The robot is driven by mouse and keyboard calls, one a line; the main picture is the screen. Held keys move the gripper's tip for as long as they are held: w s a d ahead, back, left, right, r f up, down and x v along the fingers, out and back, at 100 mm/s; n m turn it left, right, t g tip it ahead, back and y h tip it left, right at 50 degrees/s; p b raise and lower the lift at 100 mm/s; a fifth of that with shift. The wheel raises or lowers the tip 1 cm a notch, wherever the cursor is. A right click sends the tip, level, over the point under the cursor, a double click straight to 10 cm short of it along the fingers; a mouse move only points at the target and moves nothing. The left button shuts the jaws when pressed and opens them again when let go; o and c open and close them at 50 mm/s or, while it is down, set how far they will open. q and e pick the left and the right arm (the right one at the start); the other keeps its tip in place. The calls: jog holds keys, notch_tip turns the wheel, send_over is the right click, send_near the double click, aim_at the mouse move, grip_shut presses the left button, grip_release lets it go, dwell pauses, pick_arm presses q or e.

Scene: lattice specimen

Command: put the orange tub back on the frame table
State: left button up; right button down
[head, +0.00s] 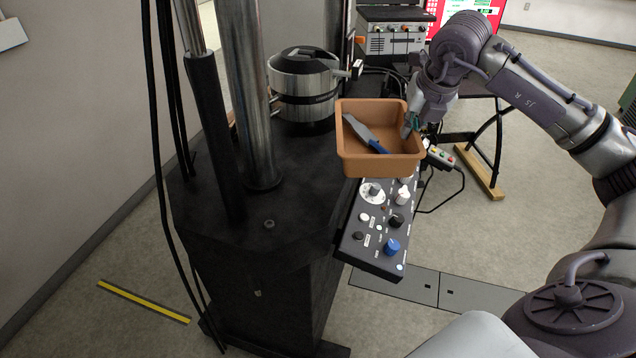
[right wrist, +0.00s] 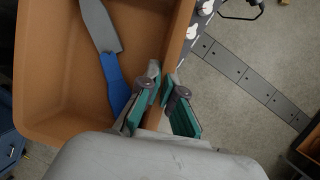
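The orange tub (head: 350,158) is at the centre of the head view, over the control panel and the right edge of the black frame table (head: 290,205). A grey-bladed scraper with a blue handle (head: 366,132) lies inside it. My right gripper (head: 410,125) is at the tub's right wall. In the right wrist view the teal-padded fingers (right wrist: 168,97) stand on either side of the tub wall (right wrist: 180,40), closed on it. The tub looks raised and roughly level; its underside is hidden. My left gripper is not in view.
The control panel (head: 375,245) with knobs juts from the table's right side. A silver round vessel (head: 303,85) stands at the table's back. Steel columns (head: 250,100) rise at its left. The black top in front of the vessel is clear.

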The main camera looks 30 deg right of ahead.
aim_at(346, 144)
jog(key=shift+n+y, duration=0.3)
jog(key=shift+n, duration=0.2)
jog(key=a, duration=0.1)
jog(key=a+f, duration=0.1)
jog(key=a, duration=0.1)
jog(key=w+a+f, duration=0.1)
jog(key=shift+a+f, duration=0.2)
jog(key=shift+a, duration=0.05)
jog(key=w+f+p, duration=0.1)
jog(key=w+f, duration=0.1)
jog(key=w, duration=0.1)
jog(key=w+a+f+p, duration=0.1)
jog(key=w+f, duration=0.1)
jog(key=w, duration=0.2)
jog(key=w+a+f+p, duration=0.1)
jog(key=w+f+p, duration=0.1)
jog(key=w, duration=0.2)
jog(key=shift+f, duration=0.3)
notch_tip(346, 144, down, 4)
jog(key=shift+r+p, duration=0.1)
jog(key=shift+p, duration=0.6)
jog(key=shift+w+d+f, duration=0.1)
jog(key=shift+f, duration=0.2)
jog(key=shift+f, duration=0.15)
jog(key=c, duration=1.3)
grip_release()
